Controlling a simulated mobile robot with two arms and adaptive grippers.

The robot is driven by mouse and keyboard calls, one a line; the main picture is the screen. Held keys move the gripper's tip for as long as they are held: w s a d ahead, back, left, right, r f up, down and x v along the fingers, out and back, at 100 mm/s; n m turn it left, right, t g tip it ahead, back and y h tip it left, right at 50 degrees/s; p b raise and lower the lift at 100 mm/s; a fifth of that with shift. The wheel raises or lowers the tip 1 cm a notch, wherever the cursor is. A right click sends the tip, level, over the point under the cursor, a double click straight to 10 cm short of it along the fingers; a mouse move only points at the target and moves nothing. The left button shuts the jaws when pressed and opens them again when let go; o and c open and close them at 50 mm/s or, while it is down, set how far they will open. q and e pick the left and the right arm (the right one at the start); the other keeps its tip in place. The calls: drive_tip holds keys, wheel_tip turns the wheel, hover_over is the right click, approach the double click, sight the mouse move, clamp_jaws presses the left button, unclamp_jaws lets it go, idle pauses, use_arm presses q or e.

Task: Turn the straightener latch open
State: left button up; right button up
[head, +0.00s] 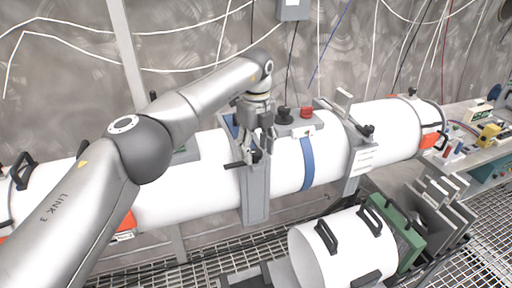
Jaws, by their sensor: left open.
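A white horizontal tunnel tube (200,185) runs across the picture, with grey flange brackets. My left gripper (257,150) points down at the left grey bracket (256,200), on the tube's front upper side. It is open, with its fingers around or just in front of a dark latch handle (236,165) there; I cannot tell whether they touch it. The gripper hides part of the latch. A second bracket (360,160) farther right carries another black latch knob (367,130). My right gripper is not in view.
A red knob (306,112) and a dark knob (284,114) stand on the tube just right of my gripper. A detached white tube section (335,252) with black handles sits below at the right, by a green-edged frame (405,235). A bench (470,150) with small parts is at far right.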

sight(256, 152)
use_arm(q)
drive_tip(key=shift+r, duration=3.75)
